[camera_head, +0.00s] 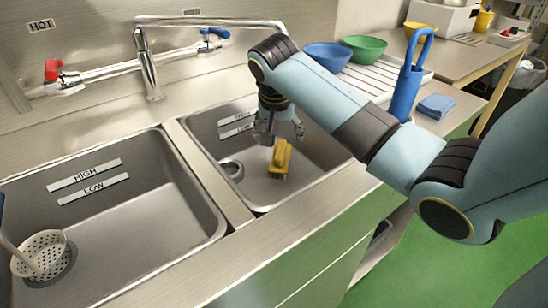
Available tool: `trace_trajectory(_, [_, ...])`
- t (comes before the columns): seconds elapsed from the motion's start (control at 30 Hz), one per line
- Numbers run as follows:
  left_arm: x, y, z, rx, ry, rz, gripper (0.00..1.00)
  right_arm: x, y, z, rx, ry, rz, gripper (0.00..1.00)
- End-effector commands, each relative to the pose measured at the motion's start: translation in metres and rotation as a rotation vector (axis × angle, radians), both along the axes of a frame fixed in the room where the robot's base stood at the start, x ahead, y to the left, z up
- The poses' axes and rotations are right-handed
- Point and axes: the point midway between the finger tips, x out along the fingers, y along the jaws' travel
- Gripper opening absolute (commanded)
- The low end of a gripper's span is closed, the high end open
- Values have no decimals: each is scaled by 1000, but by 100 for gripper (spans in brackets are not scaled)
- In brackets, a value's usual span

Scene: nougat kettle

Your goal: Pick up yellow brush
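The yellow brush (280,158) is in the right-hand sink basin, its dark bristles facing down. My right gripper (281,138) reaches down into this basin from above. Its two fingers are spread apart, just above and behind the brush in the picture. I see no firm grip on the brush, and I cannot tell whether a finger touches it. My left gripper is not in view.
The right basin (212,132) has walls around the brush and a drain ring (232,169). A tap (148,62) with a long spout stands behind. The left basin (120,215) holds a white strainer (42,252). Bowls (328,55) and a blue long-handled container (406,88) stand at right.

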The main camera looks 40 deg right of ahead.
Motion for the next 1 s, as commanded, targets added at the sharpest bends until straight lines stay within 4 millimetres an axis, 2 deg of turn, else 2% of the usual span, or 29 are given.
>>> trace_trajectory(0.03, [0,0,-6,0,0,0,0,0,-1,-10,0,3,-1,75])
trace_trajectory(0.2, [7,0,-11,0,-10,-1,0,6,-10,-35,0,5,-1,75])
trace_trajectory(0.47, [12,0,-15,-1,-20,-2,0,13,-17,-59,0,3,0,75])
trace_trajectory(0.7, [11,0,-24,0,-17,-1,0,21,-26,-94,0,4,0,75])
trace_trajectory(0.8, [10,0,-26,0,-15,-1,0,23,-29,-103,0,3,0,75])
trace_trajectory(1.0, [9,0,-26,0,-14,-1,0,24,-30,-104,0,0,1,75])
